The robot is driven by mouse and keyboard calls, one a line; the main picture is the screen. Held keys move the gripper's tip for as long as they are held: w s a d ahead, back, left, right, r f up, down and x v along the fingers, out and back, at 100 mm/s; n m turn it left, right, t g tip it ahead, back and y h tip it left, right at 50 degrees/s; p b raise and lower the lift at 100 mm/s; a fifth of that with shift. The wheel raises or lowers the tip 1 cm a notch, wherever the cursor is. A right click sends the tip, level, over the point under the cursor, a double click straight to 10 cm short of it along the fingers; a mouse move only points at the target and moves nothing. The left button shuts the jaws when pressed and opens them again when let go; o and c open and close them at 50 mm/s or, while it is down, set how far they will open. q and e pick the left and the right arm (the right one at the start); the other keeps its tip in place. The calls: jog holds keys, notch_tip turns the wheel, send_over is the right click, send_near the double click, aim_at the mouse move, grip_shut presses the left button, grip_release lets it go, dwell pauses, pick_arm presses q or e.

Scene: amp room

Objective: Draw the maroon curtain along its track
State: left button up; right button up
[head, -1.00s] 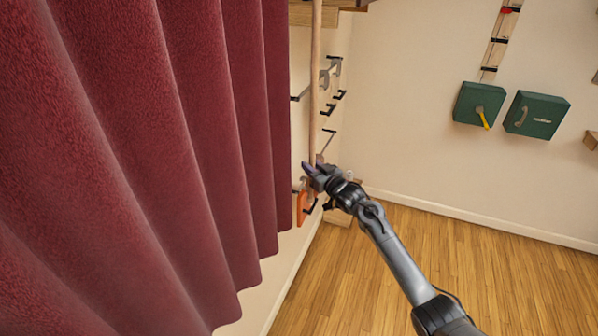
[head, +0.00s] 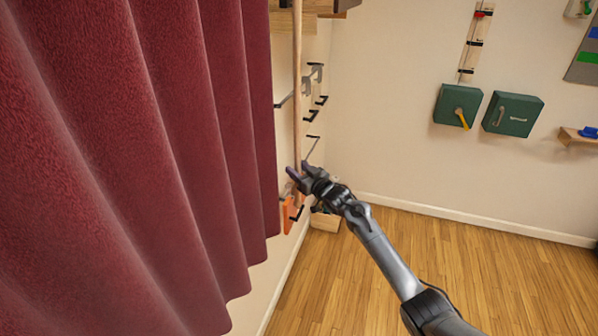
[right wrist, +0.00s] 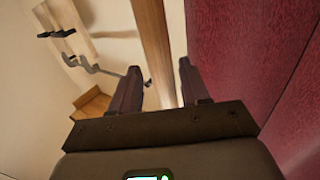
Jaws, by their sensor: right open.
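The maroon curtain (head: 150,160) hangs in deep folds across the left half of the head view. It also fills the right side of the right wrist view (right wrist: 235,60). A long wooden rod (head: 298,80) hangs upright beside its right edge; its top is out of view. My right gripper (head: 297,173) is at the lower part of this rod. In the right wrist view its two fingers (right wrist: 160,75) are apart, and the rod (right wrist: 155,40) shows between them. I cannot tell whether either finger touches it. The track is not in view, nor is my left gripper.
Black hooks and a grey tool (head: 316,75) are on the wall behind the rod. An orange item (head: 288,215) hangs below my gripper. Two green boxes (head: 458,107) (head: 512,115) are on the far wall.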

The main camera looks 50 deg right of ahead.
jog(key=shift+s, duration=0.1)
jog(key=s+a+b, duration=0.1)
jog(key=s, duration=0.9)
jog(key=shift+s+a, duration=0.25)
jog(key=shift+s, duration=0.05)
